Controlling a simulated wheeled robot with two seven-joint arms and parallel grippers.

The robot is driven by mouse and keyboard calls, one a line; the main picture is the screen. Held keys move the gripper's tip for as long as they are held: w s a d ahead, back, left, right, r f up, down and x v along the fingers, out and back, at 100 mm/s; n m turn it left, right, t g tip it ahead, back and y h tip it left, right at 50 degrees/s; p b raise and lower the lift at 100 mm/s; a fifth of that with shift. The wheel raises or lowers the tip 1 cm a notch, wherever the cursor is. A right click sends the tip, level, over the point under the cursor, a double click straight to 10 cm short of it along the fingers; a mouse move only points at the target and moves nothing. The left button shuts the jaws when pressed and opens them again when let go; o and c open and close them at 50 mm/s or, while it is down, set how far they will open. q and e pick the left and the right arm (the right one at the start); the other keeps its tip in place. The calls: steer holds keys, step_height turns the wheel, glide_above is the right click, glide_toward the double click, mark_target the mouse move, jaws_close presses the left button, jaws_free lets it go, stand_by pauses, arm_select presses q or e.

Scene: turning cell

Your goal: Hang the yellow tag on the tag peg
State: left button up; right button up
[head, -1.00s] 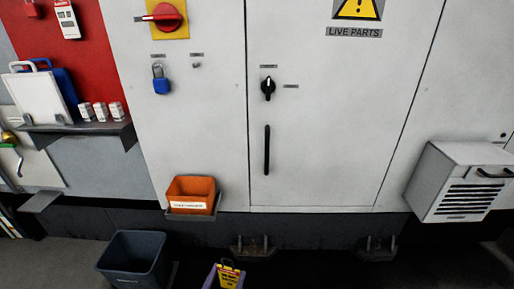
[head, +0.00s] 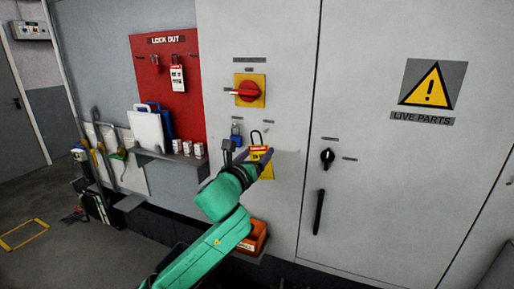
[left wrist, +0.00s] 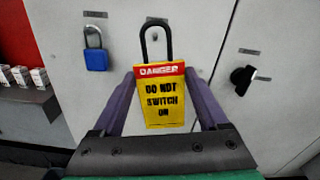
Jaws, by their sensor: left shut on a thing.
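The yellow tag (head: 265,168) has a red DANGER band and a black loop at its top. In the left wrist view the tag (left wrist: 164,103) hangs upright between the two fingers and reads "DO NOT SWITCH ON". My left gripper (head: 262,158) is shut on the tag, in front of the pale cabinet, right of the blue padlock (head: 236,135). In the left wrist view the gripper (left wrist: 162,78) has one finger on each side of the tag. My right gripper is not in view.
A red rotary switch (head: 248,91) on a yellow plate is above the tag. A black door knob (head: 327,158) and handle (head: 319,212) are to the right. An orange bin (head: 254,238) is below my arm. A shelf (head: 172,160) with small boxes is at left.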

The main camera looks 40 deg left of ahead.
mark_target(271, 144)
arm_select(q)
steer(key=shift+w+a+f, duration=0.1)
steer(key=shift+w+a, duration=0.05)
steer(key=shift+w, duration=0.15)
steer(key=shift+x, duration=1.05)
steer(key=shift+f+b+x, duration=0.15)
steer(key=shift+b+x, duration=0.05)
steer(key=shift+x, duration=0.7)
steer(key=shift+f+b+x, duration=0.15)
steer(key=shift+f+x, duration=0.05)
steer(key=shift+x, duration=1.65)
steer(key=shift+w+a+f, duration=0.15)
steer(key=shift+w+f, duration=0.4)
steer(key=o, duration=1.2)
steer(key=shift+o, duration=0.2)
